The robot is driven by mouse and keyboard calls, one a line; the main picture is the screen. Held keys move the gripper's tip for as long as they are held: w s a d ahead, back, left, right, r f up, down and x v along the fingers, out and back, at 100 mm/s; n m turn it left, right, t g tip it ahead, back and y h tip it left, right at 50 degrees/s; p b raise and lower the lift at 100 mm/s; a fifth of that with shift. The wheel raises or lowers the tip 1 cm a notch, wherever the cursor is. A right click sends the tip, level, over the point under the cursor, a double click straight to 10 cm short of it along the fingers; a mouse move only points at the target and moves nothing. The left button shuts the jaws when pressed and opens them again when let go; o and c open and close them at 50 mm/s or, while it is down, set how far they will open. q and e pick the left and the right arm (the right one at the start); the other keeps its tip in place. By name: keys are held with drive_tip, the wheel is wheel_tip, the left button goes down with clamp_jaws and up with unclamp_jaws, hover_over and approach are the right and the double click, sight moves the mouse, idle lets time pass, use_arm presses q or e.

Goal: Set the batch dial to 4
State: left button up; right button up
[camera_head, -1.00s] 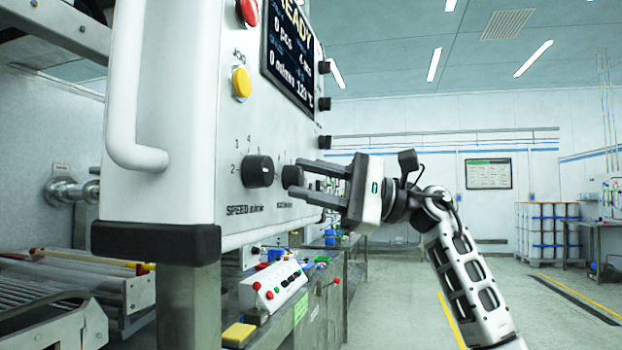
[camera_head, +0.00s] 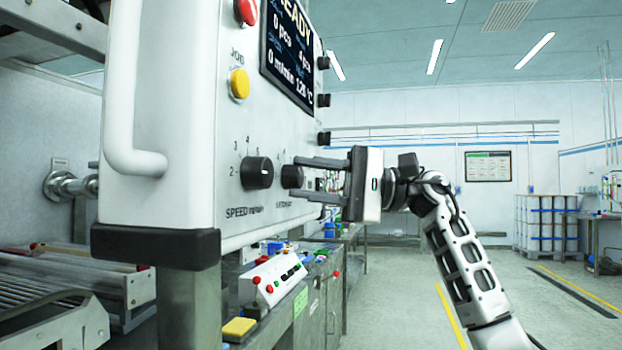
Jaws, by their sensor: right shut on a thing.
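The batch dial (camera_head: 291,177) is the small black knob on the white control panel (camera_head: 190,120), right of the larger speed dial (camera_head: 257,172). The label under it is too small to read surely. My right gripper (camera_head: 299,177) comes in from the right and is shut on the batch dial, one finger above and one below its edge. The dial's pointer and scale cannot be made out. The dark display (camera_head: 287,50) above shows READY, 0 pcs and what looks like 4 pcs. My left gripper is not in view.
A yellow JOG button (camera_head: 239,84) and a red button (camera_head: 246,11) sit above the dials. Black knobs (camera_head: 324,100) line the panel's right edge. A white handle (camera_head: 122,100) stands out at left. A bench with a button box (camera_head: 272,279) is below. Floor at right is open.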

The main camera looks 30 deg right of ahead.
drive_tip(key=o, duration=1)
use_arm(q)
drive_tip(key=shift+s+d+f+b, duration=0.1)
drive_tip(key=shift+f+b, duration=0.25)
drive_tip(key=shift+b, duration=0.55)
use_arm(e)
drive_tip(key=v, duration=1.6)
drive_tip(key=shift+a, duration=0.1)
